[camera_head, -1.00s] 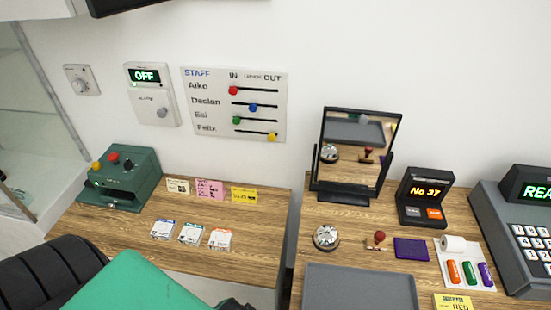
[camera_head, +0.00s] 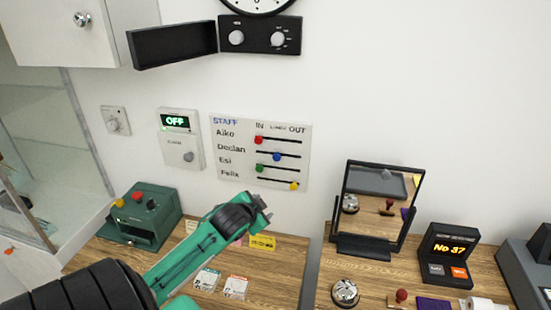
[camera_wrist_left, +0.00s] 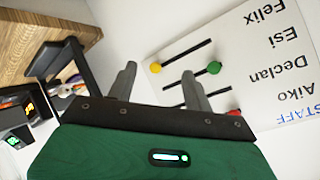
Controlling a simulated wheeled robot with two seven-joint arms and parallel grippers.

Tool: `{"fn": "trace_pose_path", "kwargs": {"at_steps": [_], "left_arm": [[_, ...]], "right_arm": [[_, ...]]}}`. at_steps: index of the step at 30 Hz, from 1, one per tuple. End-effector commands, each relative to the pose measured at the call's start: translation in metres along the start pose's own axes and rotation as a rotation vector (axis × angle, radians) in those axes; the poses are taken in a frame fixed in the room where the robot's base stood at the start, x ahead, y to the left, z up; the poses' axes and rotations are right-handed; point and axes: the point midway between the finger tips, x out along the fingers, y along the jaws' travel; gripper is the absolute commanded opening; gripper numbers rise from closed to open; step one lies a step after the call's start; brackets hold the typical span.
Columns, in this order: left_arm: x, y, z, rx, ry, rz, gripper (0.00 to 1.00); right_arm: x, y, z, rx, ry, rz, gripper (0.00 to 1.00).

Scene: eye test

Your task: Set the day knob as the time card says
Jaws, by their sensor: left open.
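A black panel (camera_head: 260,36) with a left knob (camera_head: 236,37) and a right knob (camera_head: 278,38) is on the wall under a clock. A black flap (camera_head: 172,45) stands open at its left. Small marks surround the right knob, but I cannot read which is the day knob. My left gripper (camera_head: 265,209) is open and empty, below the staff board, well below the knobs. Its fingers (camera_wrist_left: 158,78) also show in the left wrist view.
The staff board (camera_head: 215,165) with coloured sliders and an OFF display box (camera_head: 180,140) are on the wall. A mirror (camera_head: 340,240) and a No 37 display (camera_head: 447,250) stand at right. A cabinet (camera_head: 60,35) is at upper left. The wall right of the panel is bare.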

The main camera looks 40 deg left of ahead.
Motion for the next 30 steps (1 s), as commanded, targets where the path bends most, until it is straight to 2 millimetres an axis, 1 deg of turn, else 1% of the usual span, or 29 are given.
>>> {"fn": "trace_pose_path", "kwargs": {"at_steps": [1, 2, 3, 5, 6, 8, 9, 12, 15, 18, 19, 23, 26, 30], "left_arm": [[-0.013, -0.042, -0.033, 0.035, 0.070, -0.064, 0.51], [-0.022, -0.063, -0.052, 0.054, 0.110, -0.100, 0.51], [-0.035, -0.091, -0.075, 0.079, 0.162, -0.146, 0.51], [-0.060, -0.129, -0.111, 0.121, 0.239, -0.218, 0.51], [-0.079, -0.152, -0.133, 0.147, 0.289, -0.263, 0.51], [-0.108, -0.180, -0.163, 0.188, 0.358, -0.328, 0.51], [-0.126, -0.197, -0.181, 0.212, 0.398, -0.367, 0.51], [-0.168, -0.225, -0.215, 0.266, 0.480, -0.448, 0.51], [-0.196, -0.239, -0.235, 0.299, 0.530, -0.498, 0.51], [-0.209, -0.246, -0.244, 0.316, 0.554, -0.522, 0.51], [-0.210, -0.247, -0.246, 0.318, 0.557, -0.525, 0.51], [-0.205, -0.253, -0.253, 0.317, 0.558, -0.526, 0.51], [-0.195, -0.259, -0.263, 0.316, 0.557, -0.525, 0.51], [-0.176, -0.271, -0.279, 0.314, 0.556, -0.525, 0.51]], "right_arm": [[-0.002, 0.000, 0.000, 0.000, -0.001, 0.000, 0.36], [-0.002, 0.000, 0.001, 0.000, -0.001, 0.000, 0.36], [-0.003, 0.000, 0.001, 0.000, -0.001, 0.000, 0.36], [-0.004, 0.000, 0.002, 0.000, -0.002, 0.000, 0.36], [-0.005, 0.000, 0.002, 0.000, -0.002, 0.000, 0.36], [-0.005, -0.001, 0.002, 0.000, -0.003, -0.001, 0.36], [-0.006, -0.001, 0.002, 0.000, -0.003, -0.001, 0.36], [-0.007, -0.001, 0.002, 0.001, -0.003, -0.001, 0.36], [-0.007, -0.002, 0.002, 0.001, -0.003, -0.002, 0.36], [-0.008, -0.003, 0.002, 0.001, -0.004, -0.003, 0.36], [-0.009, -0.003, 0.002, 0.001, -0.004, -0.003, 0.36], [-0.016, -0.004, 0.002, 0.002, -0.004, -0.004, 0.36], [-0.025, -0.005, 0.001, 0.002, -0.004, -0.005, 0.36], [-0.042, -0.004, -0.001, 0.002, -0.004, -0.005, 0.36]]}}
